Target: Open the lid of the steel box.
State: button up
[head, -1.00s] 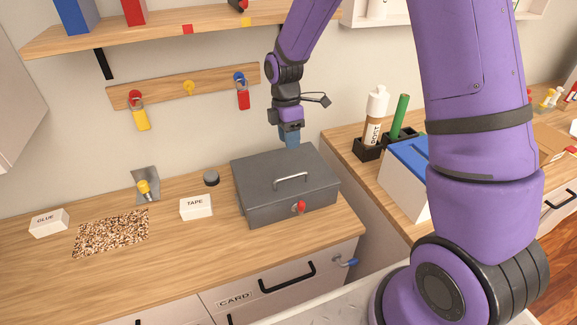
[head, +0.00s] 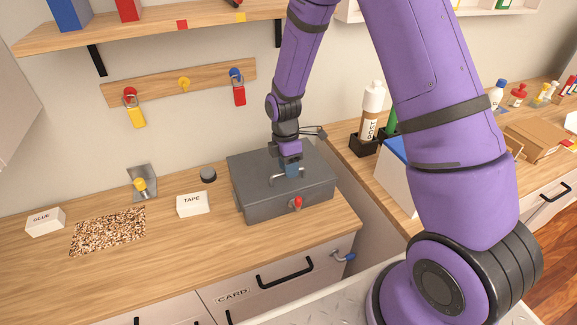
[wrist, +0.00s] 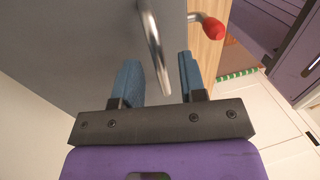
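The grey steel box (head: 270,203) stands on the wooden counter with its lid (head: 245,170) shut. A bent metal handle (head: 275,182) is on top of the lid, and a red-tipped latch (head: 297,203) is on the front. My gripper (head: 291,172) is low over the lid at the handle, pointing down. In the wrist view my gripper (wrist: 160,72) has its two blue fingers apart. The handle (wrist: 150,45) reaches into the gap between them, and neither finger is clearly touching it. The red latch knob (wrist: 212,28) is just beyond. In the head view the fingers hide part of the handle.
A TAPE box (head: 193,204), a dark round puck (head: 208,175) and a cork-like mat (head: 105,232) lie left of the steel box. A shelf and a padlock rail (head: 205,85) are on the wall behind. Bottles and a white box stand on the right counter.

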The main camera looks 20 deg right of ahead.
jog(key=shift+c, duration=0.2)
grip_shut()
jog(key=shift+r, duration=0.1)
jog(key=w+r, duration=0.6)
jog(key=r, duration=0.2)
jog(key=shift+r, duration=0.15)
jog(key=shift+w+d, duration=0.1)
